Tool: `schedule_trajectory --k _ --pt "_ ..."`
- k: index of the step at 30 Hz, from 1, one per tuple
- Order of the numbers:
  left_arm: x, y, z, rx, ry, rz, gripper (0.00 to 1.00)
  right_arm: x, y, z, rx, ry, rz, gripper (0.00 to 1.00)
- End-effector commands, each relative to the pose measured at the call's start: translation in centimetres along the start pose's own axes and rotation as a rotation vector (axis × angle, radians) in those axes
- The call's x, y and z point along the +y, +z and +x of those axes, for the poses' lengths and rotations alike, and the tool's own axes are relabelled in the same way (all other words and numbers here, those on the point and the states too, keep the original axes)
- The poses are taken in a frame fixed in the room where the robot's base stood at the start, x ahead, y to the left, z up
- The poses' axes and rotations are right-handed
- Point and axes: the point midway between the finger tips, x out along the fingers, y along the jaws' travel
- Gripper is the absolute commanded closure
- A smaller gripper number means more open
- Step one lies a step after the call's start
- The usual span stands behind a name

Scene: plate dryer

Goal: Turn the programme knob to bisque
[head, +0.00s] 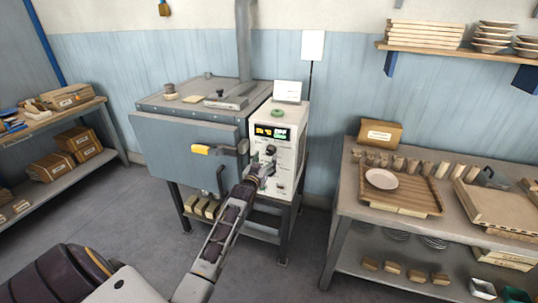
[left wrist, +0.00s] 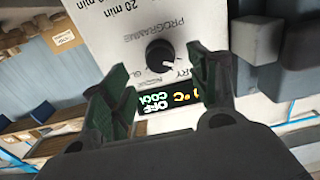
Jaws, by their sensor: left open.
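The wrist picture is upside down. The words DRY and part of another label show beside the knob; I cannot read bisque. My left gripper (left wrist: 158,76) is open, its two green-padded fingers apart on either side of the knob's line. I cannot tell whether they touch it. In the head view my left gripper (head: 266,165) is at the front of the kiln's control box (head: 292,140). My right gripper is out of view.
A lit display (left wrist: 160,101) shows OFF, COOL and °C. The grey kiln (head: 165,145) with its yellow-gripped door handle (head: 203,150) stands left of the control box. A bench (head: 350,205) with a tray and a plate (head: 381,179) is at right. Shelves stand at left.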

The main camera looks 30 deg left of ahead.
Motion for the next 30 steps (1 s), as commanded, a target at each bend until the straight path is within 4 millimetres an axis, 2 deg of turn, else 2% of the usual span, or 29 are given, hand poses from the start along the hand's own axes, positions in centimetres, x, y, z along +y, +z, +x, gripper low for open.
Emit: schedule_trajectory --k 18,30 --pt "0.0 0.0 4.7 0.000 0.000 0.000 0.39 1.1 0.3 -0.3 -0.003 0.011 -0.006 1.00" --pt "0.0 0.0 5.4 0.000 0.000 0.000 0.39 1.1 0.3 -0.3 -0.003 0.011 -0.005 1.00"
